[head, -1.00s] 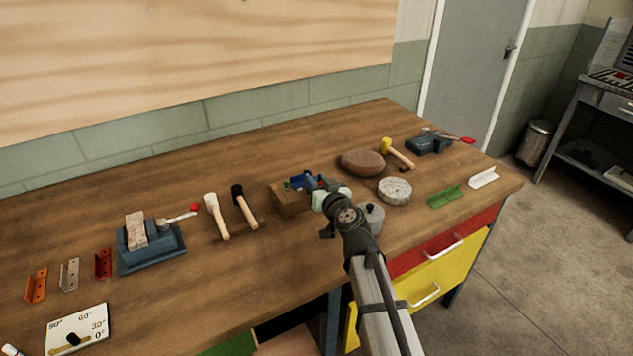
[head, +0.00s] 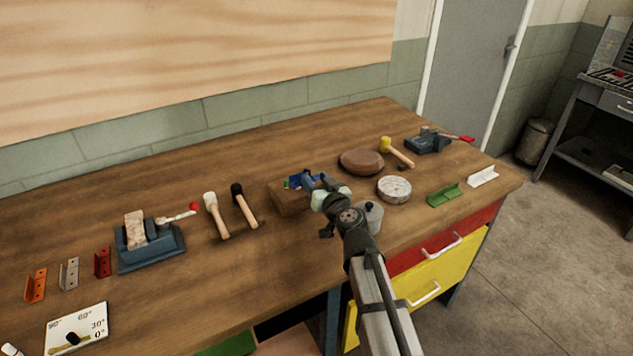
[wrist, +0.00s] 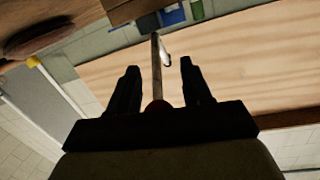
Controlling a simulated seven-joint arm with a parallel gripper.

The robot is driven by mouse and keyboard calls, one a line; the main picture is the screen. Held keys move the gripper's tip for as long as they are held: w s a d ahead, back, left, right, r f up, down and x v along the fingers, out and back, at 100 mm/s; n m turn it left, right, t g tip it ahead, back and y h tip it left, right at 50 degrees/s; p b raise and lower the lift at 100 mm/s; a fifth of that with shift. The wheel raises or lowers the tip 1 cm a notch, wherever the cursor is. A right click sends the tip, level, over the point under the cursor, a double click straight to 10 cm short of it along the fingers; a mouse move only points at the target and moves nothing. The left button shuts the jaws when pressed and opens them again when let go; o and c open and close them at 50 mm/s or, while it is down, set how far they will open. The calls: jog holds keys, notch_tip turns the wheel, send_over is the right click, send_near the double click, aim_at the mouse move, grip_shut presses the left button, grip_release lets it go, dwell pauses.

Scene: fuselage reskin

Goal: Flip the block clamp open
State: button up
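The block clamp is a blue clamp (head: 294,181) on a wooden block (head: 287,200) near the middle of the bench. In the wrist view, part of the block (wrist: 130,10) and the blue clamp (wrist: 173,14) show at the top edge. A thin metal lever (wrist: 156,65) runs from the clamp down between my fingers. Its red knob (wrist: 157,107) lies close to my palm and is partly hidden. My gripper (wrist: 159,66) is open, with a gap on each side of the lever. In the head view my gripper (head: 314,185) is at the clamp's right side and hides the lever.
A grey lidded canister (head: 369,216) stands close right of my wrist. A round pale disc (head: 394,189) and a brown rounded form (head: 361,161) lie beyond. Two mallets (head: 216,215) lie left of the block. A blue vise (head: 150,245) stands further left.

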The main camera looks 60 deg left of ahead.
jog(key=shift+d, duration=0.1)
jog(key=s+d+r, duration=0.1)
jog(key=d, duration=1.2)
jog(key=shift+s+d+r, duration=0.15)
jog(key=shift+s+d, duration=0.1)
jog(key=shift+d, duration=0.05)
